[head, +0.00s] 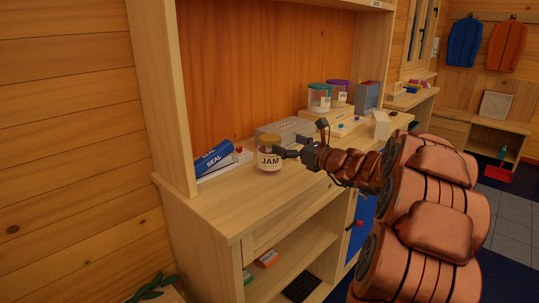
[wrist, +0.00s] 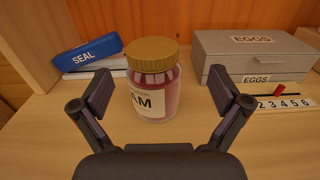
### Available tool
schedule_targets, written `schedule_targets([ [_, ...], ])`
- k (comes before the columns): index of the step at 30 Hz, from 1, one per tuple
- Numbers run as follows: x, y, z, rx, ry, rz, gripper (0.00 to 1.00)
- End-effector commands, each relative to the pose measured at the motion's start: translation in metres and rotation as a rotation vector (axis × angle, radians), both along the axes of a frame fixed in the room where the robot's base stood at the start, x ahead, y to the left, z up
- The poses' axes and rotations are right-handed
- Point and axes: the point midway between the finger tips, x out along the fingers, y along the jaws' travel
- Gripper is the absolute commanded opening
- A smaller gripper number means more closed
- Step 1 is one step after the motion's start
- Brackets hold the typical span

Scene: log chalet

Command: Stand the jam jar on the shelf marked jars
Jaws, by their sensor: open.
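The jam jar (head: 269,157) stands upright on the wooden counter (head: 205,205). It has a gold lid and a pale label reading JAM. In the wrist view the jar (wrist: 154,85) stands ahead of my gripper (wrist: 160,98), roughly centred between the two fingers. The fingers are spread apart, with a gap on each side of the jar. In the head view my gripper (head: 282,153) reaches in from the right, close to the jar. A shelf edge (head: 376,3) with a small label shows at the top of the head view, but its words are too small to read.
A blue SEAL box (wrist: 85,56) lies on white items left of the jar. A grey EGGS box (wrist: 250,55) and a number strip (wrist: 285,103) are to its right. Lidded canisters (head: 319,98) stand farther right. Lower shelves (head: 290,265) hold small boxes.

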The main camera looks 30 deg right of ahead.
Motion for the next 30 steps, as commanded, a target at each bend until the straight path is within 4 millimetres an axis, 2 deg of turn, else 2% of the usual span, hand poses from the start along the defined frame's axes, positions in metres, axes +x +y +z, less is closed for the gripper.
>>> schedule_targets([
  [21,0.057,0.021,0.003,-0.007,-0.001,0.002,0.99],
  [30,0.061,0.022,0.003,-0.005,-0.001,0.002,0.99],
])
